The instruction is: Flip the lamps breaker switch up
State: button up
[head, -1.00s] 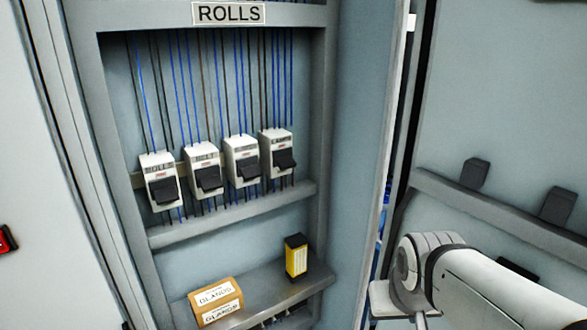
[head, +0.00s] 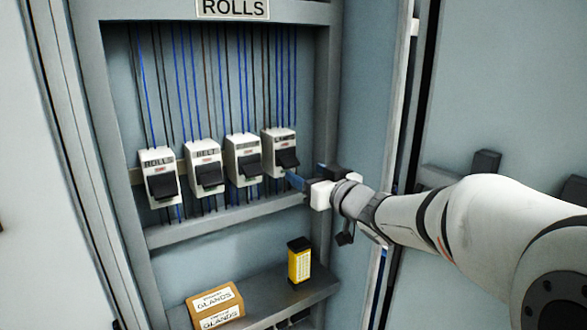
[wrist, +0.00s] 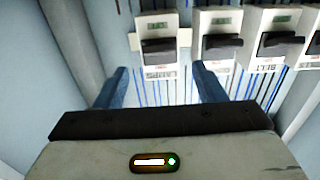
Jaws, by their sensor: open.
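The lamps breaker (head: 279,142) is the rightmost of a row of white breakers with black levers. Its black lever (head: 287,158) sits at the lower part of its face and slants outward and down. My gripper (head: 303,176) is open and empty, its blue fingers just below and right of that lever. In the wrist view, which sees the row upside down, the lamps breaker (wrist: 158,40) lies ahead, between the lines of my two spread fingers (wrist: 162,82). A small gap seems to remain between fingertips and lever; contact cannot be told.
The other breakers stand close on the left: rolls (head: 158,178), belt (head: 204,168) and one with an unclear label (head: 243,160). A grey ledge (head: 225,223) runs below. A glands box (head: 215,306) and a yellow-black box (head: 299,261) sit on the lower shelf. The cabinet side wall is close on the right.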

aim_at(292, 165)
jog(key=x, duration=0.6)
jog(key=shift+w+a+f, duration=0.1)
jog(key=shift+w+a, duration=0.05)
